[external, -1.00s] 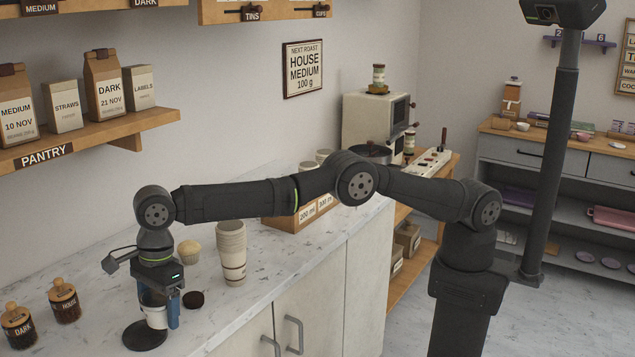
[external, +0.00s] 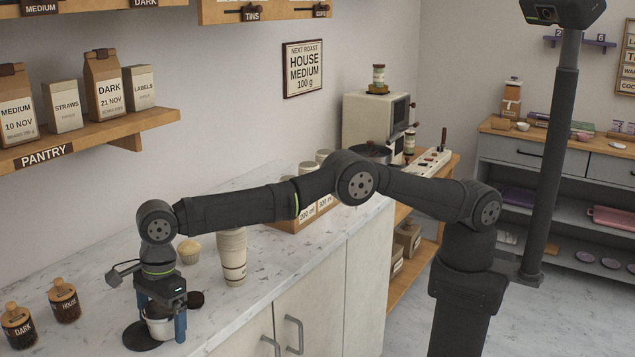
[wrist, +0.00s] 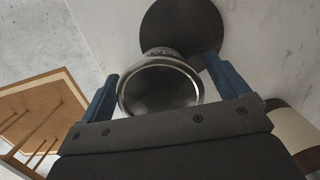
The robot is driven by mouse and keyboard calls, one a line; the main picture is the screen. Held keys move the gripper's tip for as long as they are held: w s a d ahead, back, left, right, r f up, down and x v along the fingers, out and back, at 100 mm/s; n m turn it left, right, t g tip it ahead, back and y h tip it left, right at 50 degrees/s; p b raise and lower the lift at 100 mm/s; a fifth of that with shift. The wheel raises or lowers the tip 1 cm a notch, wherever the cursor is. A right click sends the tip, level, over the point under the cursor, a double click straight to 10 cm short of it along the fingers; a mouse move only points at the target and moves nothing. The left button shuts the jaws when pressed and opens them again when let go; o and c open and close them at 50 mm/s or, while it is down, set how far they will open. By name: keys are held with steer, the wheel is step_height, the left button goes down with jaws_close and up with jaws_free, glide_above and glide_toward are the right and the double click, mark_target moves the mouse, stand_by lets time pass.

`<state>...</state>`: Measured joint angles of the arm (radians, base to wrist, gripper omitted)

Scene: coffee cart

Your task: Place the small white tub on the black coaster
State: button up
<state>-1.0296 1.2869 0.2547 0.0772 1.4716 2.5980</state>
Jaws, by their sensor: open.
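The black coaster (external: 143,342) lies flat on the counter at the tub's left. In the wrist view the coaster (wrist: 182,28) is beyond the tub, and the tub's far side overlaps its near edge. I cannot tell whether the tub's base rests on the coaster or beside it. My gripper (wrist: 160,85) is open, with a blue finger on each side of the tub.
Two labelled jars (external: 64,300) stand at the left. The counter's front edge is at the right.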

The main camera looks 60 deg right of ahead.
mark_target(159, 309)
steer(key=r, duration=0.4)
steer(key=d+r, duration=0.1)
steer(key=r, duration=0.7)
steer(key=shift+d+r, duration=0.1)
steer(key=shift+d, duration=0.3)
steer(key=f, duration=0.4)
steer(key=a+f, duration=0.1)
steer(key=f, duration=0.6)
steer(key=shift+a+f, duration=0.35)
steer(key=shift+a, duration=0.1)
step_height(159, 309, up, 2)
steer(key=shift+r, duration=0.3)
